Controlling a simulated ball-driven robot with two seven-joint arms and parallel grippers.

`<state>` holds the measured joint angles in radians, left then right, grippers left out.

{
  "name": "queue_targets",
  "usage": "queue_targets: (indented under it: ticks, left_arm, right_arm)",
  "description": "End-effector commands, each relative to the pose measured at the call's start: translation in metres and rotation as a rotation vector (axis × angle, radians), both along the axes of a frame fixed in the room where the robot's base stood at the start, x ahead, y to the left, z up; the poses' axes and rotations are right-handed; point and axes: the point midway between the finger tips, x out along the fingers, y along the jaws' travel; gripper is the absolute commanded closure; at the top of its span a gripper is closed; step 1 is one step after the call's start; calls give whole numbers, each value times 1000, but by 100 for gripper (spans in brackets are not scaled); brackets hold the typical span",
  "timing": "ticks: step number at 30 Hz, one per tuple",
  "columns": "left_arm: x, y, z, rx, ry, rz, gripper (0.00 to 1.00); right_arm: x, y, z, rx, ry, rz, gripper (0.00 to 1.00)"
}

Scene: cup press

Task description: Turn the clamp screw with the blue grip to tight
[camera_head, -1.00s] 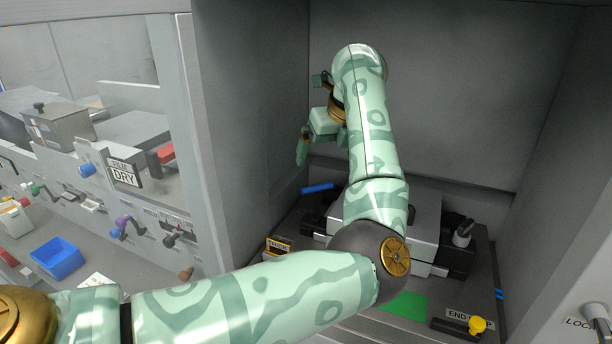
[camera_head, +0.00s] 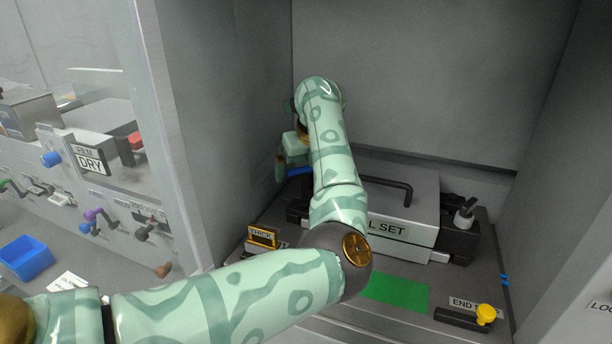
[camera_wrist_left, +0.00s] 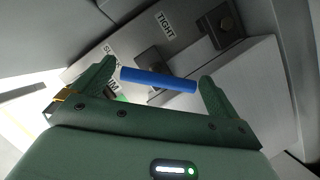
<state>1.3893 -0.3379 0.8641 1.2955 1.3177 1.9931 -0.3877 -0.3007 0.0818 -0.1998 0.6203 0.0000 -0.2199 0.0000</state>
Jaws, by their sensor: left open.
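The blue grip (camera_head: 300,171) of the clamp screw is partly hidden by my left gripper in the head view. In the left wrist view the blue grip (camera_wrist_left: 158,80) is a bar lying lengthwise across the gap between my fingertips. My left gripper (camera_wrist_left: 157,76) is open, with one finger near each end of the bar; I cannot tell whether they touch. In the head view my left gripper (camera_head: 287,164) is at the back left of the recess. A TIGHT label (camera_wrist_left: 166,25) and a partly hidden second label (camera_wrist_left: 112,48) lie beyond the grip. My right gripper is out of view.
A grey block (camera_head: 425,190) with a black handle stands right of my forearm. A green patch (camera_head: 395,290) and a yellow knob (camera_head: 486,313) are in front. A THICK sign (camera_head: 263,236) stands left. Grey walls enclose the recess closely at left and back.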

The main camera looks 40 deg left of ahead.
Motion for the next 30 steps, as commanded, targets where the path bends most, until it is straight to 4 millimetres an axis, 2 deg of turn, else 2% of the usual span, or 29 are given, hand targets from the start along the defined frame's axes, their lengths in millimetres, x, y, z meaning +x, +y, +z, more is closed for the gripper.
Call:
queue_targets:
  ticks: [3, 11, 14, 16, 17, 25, 30]
  left_arm:
    - [1, 2, -7, 1, 1, -1, 2]
    - [2, 3, -7, 1, -1, 0, 2]
    - [2, 3, -7, 1, -1, 0, 24]
    - [2, 3, -7, 1, -1, 0, 44]
    - [2, 3, -7, 1, -1, 0, 47]
    - [1, 3, -6, 0, -1, -17, 46]
    - [1, 3, -4, 0, -3, -76, 46]
  right_arm:
    - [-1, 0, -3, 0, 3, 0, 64]
    - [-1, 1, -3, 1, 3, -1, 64]
    - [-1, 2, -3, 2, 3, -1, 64]
    - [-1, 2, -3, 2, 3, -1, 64]
    - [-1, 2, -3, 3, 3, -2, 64]
    - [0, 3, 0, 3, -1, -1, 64]
    - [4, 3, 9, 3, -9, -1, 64]
